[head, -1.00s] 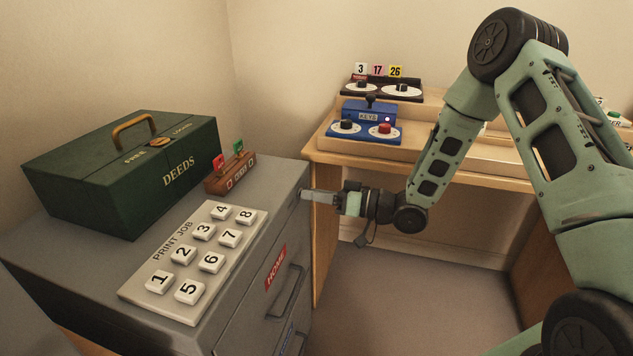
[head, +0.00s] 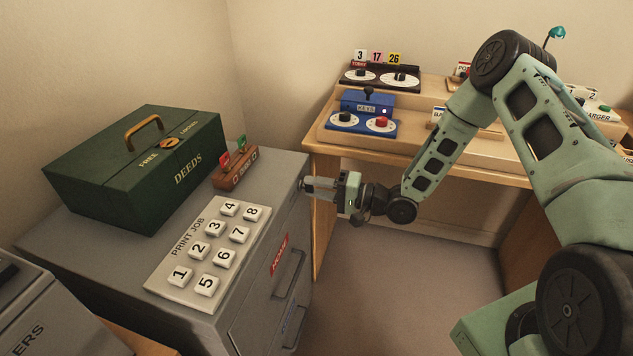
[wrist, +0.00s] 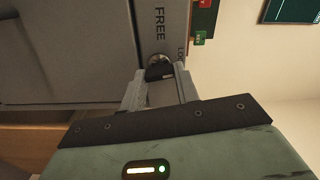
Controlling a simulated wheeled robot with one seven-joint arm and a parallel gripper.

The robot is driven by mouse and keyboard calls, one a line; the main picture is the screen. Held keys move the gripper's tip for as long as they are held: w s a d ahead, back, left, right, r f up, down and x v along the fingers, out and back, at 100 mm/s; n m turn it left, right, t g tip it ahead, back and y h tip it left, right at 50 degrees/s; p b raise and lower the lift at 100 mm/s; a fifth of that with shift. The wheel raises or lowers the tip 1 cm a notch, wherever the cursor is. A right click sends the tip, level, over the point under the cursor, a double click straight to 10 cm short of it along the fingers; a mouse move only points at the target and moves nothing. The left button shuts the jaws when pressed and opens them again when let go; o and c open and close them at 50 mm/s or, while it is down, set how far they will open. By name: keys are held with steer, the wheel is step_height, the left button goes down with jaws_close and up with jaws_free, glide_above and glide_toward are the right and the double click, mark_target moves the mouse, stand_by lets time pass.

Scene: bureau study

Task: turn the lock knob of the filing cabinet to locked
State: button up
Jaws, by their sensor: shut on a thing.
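The grey filing cabinet (head: 262,303) stands at the lower left of the head view, and its front fills much of the wrist view (wrist: 65,60). Its lock knob (wrist: 160,72) is a small dark grip on a round metal plate, seen in the wrist view. The word FREE lies above it, and a partly hidden label beginning LO lies to its right. My gripper (wrist: 160,88) is shut on the knob, one finger on each side. In the head view my gripper (head: 306,186) meets the cabinet's upper front corner, and the knob is hidden. I cannot tell which label the knob points to.
On the cabinet top are a green DEEDS box (head: 135,170), a PRINT JOB key panel (head: 190,249) and a small block with flags (head: 236,173). A drawer handle (head: 289,274) juts out below my gripper. A wooden desk (head: 330,151) stands behind. The floor between is clear.

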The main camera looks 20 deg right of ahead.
steer(key=shift+d+f+m+p, duration=0.1)
steer(key=shift+m+p, duration=0.2)
steer(key=shift+m, duration=0.7)
steer(key=o, duration=1)
steer(key=v, duration=1.7)
steer(key=shift+s+d, duration=0.1)
steer(key=shift+s, duration=0.05)
